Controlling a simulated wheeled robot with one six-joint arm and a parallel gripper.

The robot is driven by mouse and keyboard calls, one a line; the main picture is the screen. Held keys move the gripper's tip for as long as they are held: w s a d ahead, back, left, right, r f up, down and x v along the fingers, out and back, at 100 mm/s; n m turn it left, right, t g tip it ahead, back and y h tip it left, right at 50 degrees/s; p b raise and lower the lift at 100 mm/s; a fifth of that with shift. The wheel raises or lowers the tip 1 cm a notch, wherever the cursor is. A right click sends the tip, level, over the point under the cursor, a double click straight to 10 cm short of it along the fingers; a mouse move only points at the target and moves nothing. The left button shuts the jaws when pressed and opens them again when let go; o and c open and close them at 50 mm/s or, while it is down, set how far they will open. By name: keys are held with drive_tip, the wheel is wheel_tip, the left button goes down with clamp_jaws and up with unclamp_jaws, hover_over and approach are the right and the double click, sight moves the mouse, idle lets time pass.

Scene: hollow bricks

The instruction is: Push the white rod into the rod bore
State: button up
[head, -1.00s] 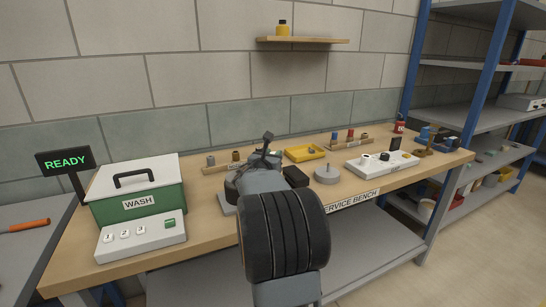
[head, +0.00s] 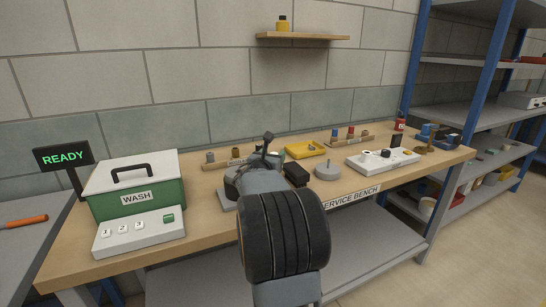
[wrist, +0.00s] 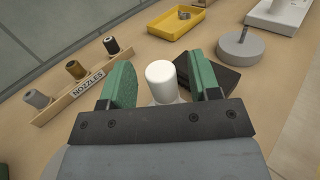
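The white rod (wrist: 161,78) shows its round top in the wrist view, between the two green fingers of my gripper (wrist: 163,88). A gap shows on each side of the rod, so the fingers are open and apart from it. The rod's lower part is hidden behind the gripper body, and I cannot make out the rod bore. In the head view my gripper (head: 267,142) is over the service bench (head: 95,258), and my arm hides what lies below it. A dark fixture (head: 229,190) partly shows to the left of my arm.
A nozzle rack (wrist: 86,85), a yellow tray (wrist: 177,27), a grey round weight (wrist: 240,47) and a dark block (wrist: 220,80) stand close around. The green wash box (head: 137,185) is at the bench's left. A white block (head: 383,160) is to the right.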

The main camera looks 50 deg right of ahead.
drive_tip(key=v, duration=1.4)
idle(0.4)
drive_tip(key=s+a+f+m+g+y+p, duration=0.4)
drive_tip(key=s+a+f+m+g+y, duration=0.25)
drive_tip(key=m, duration=0.85)
drive_tip(key=s+a+r+m+t+y+p, duration=0.1)
drive_tip(key=a+r+m+y+p, duration=0.1)
drive_tip(key=a, duration=0.4)
drive_tip(key=s+a+r+m+t+y+p, duration=0.1)
drive_tip(key=s+a+r+m+y+p, duration=0.1)
drive_tip(key=a+y+p, duration=0.3)
drive_tip(key=s+a+r+m+t+y+p, duration=0.1)
drive_tip(key=a+r+m+y+p, duration=0.2)
drive_tip(key=a, duration=0.5)
drive_tip(key=shift+s+a+r+p, duration=0.25)
drive_tip(key=shift+p, duration=0.55)
